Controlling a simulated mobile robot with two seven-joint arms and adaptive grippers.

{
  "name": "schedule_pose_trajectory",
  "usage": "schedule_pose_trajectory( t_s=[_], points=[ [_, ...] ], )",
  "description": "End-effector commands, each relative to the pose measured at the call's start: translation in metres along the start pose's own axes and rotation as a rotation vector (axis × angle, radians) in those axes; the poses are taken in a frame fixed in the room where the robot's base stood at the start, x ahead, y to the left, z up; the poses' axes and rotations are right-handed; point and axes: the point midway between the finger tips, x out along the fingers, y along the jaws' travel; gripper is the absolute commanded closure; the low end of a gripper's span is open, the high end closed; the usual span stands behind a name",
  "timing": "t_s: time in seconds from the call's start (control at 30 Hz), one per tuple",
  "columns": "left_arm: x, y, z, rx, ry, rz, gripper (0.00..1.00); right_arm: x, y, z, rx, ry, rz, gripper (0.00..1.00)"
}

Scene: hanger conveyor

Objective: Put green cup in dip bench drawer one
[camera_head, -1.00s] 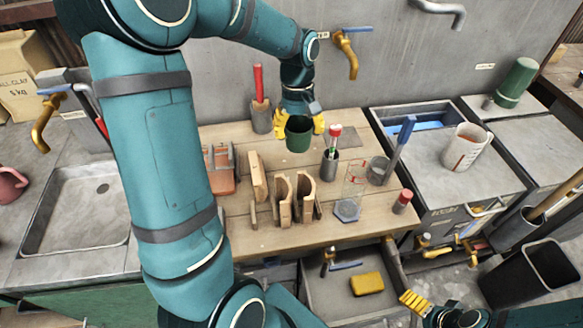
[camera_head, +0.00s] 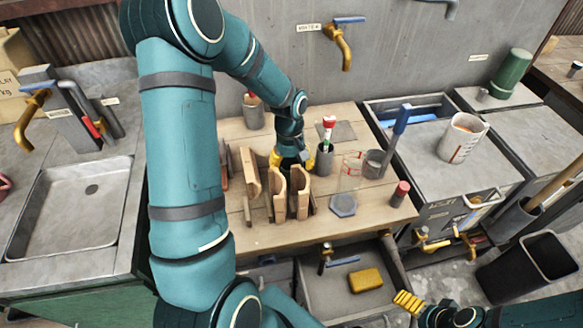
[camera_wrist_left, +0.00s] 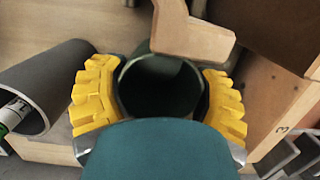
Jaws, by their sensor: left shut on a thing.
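My left gripper (camera_head: 291,160) is low over the wooden bench top, just behind the upright wooden pieces. In the left wrist view its yellow fingers (camera_wrist_left: 160,100) are shut around the green cup (camera_wrist_left: 130,92), whose dark open mouth faces the camera. The cup is mostly hidden in the head view. An open grey drawer (camera_head: 312,290) is under the bench's front edge, with a yellow sponge (camera_head: 366,280) inside. I cannot read a number on it. My right gripper (camera_head: 409,301) is at the lower right, beside this drawer; its opening is unclear.
Wooden uprights (camera_head: 277,200) stand directly in front of the left gripper. A grey holder (camera_head: 324,161) with a red-capped tube, a clear stand (camera_head: 343,205) and a red-topped jar (camera_head: 400,194) are to the right. A measuring jug (camera_head: 461,138) stands on the right counter.

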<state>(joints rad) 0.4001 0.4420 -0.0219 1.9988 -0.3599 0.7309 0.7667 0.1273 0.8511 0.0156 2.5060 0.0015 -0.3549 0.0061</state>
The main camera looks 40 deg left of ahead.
Motion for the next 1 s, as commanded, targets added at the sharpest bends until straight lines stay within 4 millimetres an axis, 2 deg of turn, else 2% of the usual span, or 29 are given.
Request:
schedule_pose_trajectory(
  t_s=[0.37,0.4,0.43,0.47,0.8,0.87,1.0],
  points=[
    [0.005,0.0,-0.001,0.001,0.002,0.001,0.73,0.003,0.001,0.001,-0.001,-0.002,0.0,0.03],
    [0.005,0.0,-0.001,0.001,0.002,0.001,0.23,0.002,0.001,0.001,-0.001,-0.003,0.0,0.03],
    [0.005,0.0,-0.001,0.001,0.002,0.001,0.13,0.002,0.001,0.001,-0.001,-0.003,0.0,0.03],
    [0.004,0.0,-0.001,0.001,0.002,0.001,0.09,0.002,0.001,0.001,-0.001,-0.003,0.0,0.03],
    [0.001,0.0,-0.001,0.001,0.002,0.001,0.09,0.0,0.0,0.001,0.0,-0.001,0.0,0.03],
    [-0.004,0.0,-0.001,0.0,0.003,0.001,0.09,-0.002,-0.001,0.0,0.0,0.0,0.0,0.03],
    [-0.026,0.0,-0.001,0.001,0.006,0.003,0.09,-0.005,-0.002,-0.002,0.001,0.003,0.0,0.03]
  ],
)
